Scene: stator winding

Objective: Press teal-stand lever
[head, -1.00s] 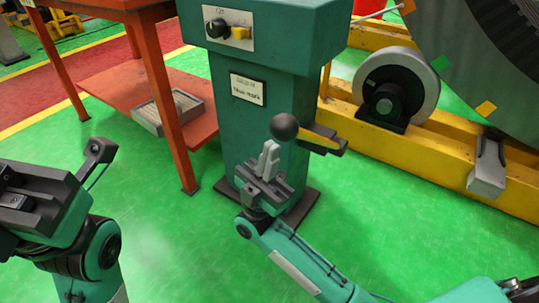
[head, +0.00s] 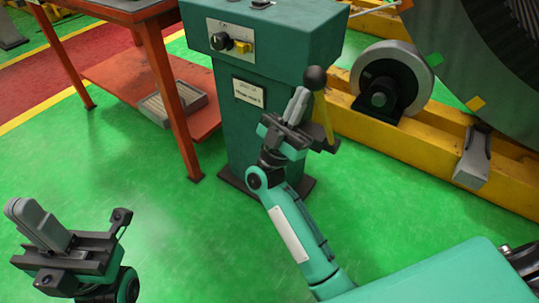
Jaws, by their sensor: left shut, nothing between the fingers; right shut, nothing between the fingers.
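The teal stand (head: 240,130) stands at the upper middle of the head view. Its lever (head: 321,118) is a yellow bar with a black ball knob (head: 314,78) on the stand's right side. The bar appears steep, with the knob at the top. My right gripper (head: 299,98) is shut and empty just left of the lever, its fingertips close to the knob. I cannot tell whether they touch. It hides part of the stand's front. My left gripper (head: 28,214) is shut and empty at the lower left, away from the stand.
A black knob and yellow switch (head: 242,47) sit on the stand's upper panel. An orange table (head: 165,70) with a grey tray (head: 172,107) on its lower shelf stands left. A yellow frame with a roller (head: 392,80) lies right. Green floor is free in front.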

